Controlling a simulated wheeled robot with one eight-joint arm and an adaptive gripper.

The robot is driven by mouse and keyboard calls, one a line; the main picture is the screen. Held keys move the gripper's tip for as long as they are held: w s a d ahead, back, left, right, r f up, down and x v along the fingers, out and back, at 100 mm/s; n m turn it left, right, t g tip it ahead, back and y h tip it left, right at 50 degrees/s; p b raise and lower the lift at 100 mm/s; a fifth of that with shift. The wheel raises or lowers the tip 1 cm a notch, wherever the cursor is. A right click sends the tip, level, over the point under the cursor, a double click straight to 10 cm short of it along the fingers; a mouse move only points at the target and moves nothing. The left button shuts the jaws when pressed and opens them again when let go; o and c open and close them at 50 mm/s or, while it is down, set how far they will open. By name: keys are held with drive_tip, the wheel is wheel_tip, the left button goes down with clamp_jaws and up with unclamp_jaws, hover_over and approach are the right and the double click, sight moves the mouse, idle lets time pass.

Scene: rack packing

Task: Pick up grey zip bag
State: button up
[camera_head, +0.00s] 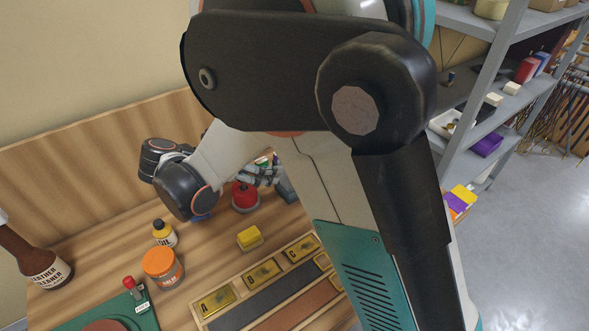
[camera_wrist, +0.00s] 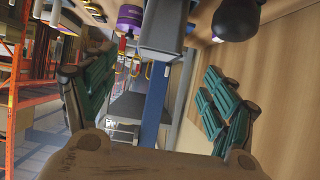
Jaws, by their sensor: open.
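I cannot make out the grey zip bag for certain in either view. A dark grey object (camera_head: 287,190) lies on the bench just right of my gripper in the head view, partly hidden by my arm. I cannot tell if it is the bag. A grey boxy thing (camera_wrist: 163,28) shows at the top middle of the wrist view. My gripper (camera_head: 262,174) is low over the back of the bench, near a red-topped item (camera_head: 245,196). In the wrist view my gripper (camera_wrist: 158,85) has its teal-padded fingers wide apart, with nothing held between them.
A wooden rack (camera_head: 208,319) lies in front. Grey shelving (camera_head: 480,85) stands right. The wooden back panel (camera_head: 80,155) borders the bench.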

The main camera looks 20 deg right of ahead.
drive_tip(key=b+x, duration=0.1)
drive_tip(key=x, duration=0.3)
drive_tip(key=b+x, duration=0.1)
drive_tip(key=x, duration=0.3)
drive_tip(key=b+x, duration=0.2)
drive_tip(key=x, duration=0.2)
drive_tip(key=shift+d+f, duration=0.1)
drive_tip(key=shift+f, duration=0.45)
drive_tip(key=shift+w+d+f, duration=0.2)
drive_tip(key=shift+d, duration=0.25)
drive_tip(key=c, duration=1.2)
